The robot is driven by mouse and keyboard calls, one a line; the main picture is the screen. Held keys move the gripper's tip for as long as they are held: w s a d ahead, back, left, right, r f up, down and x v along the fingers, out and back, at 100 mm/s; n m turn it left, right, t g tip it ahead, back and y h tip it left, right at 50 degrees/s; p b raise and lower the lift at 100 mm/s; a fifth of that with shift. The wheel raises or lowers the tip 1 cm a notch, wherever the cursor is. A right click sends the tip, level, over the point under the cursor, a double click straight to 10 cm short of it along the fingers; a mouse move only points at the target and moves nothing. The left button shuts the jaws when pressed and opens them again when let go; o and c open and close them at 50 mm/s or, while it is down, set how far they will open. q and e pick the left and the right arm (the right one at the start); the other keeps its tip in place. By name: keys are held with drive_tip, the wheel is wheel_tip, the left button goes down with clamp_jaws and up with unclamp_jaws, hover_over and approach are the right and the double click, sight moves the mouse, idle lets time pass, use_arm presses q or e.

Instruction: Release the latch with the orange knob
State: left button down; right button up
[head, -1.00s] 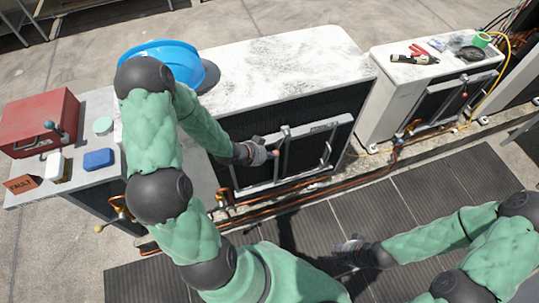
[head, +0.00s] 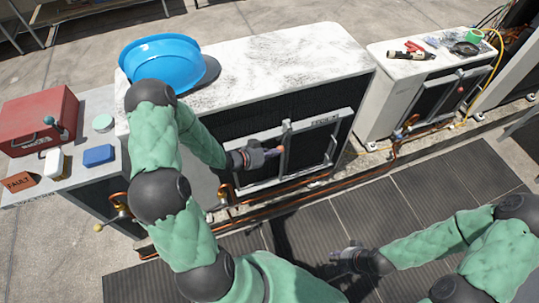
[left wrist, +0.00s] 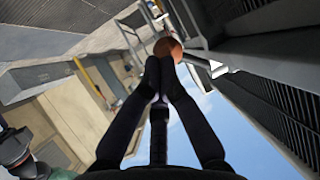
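The orange knob (head: 280,149) sits on a grey latch bar (head: 284,165) across the louvred front of the near condenser (head: 310,50). In the left wrist view the round knob (left wrist: 168,47) is right at my fingertips, joined to a grey metal arm. My left gripper (head: 270,153) points at the knob from the left. In the left wrist view its two dark fingers (left wrist: 160,66) are together, with nothing visible between them. The knob lies just beyond the tips; I cannot tell whether they touch. My right gripper (head: 343,254) is low over the floor grating, away from the latch, its fingers unclear.
A blue hard hat (head: 160,62) lies on the near condenser. A red toolbox (head: 40,120) stands on a grey unit at left. The second condenser (head: 400,80) carries tools and tape. Copper pipes (head: 270,192) run below the front.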

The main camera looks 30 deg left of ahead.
use_arm(q)
drive_tip(key=w+d+f+t+h+b, duration=0.2)
drive_tip(key=w+d+f+t+b, duration=0.1)
drive_tip(key=f+b, duration=0.2)
drive_tip(key=shift+w+n+b, duration=0.3)
drive_tip(key=shift+w+b, duration=0.05)
drive_tip(key=shift+b, duration=0.6)
drive_tip(key=v, duration=1.2)
drive_tip(key=shift+f, duration=0.1)
idle(0.5)
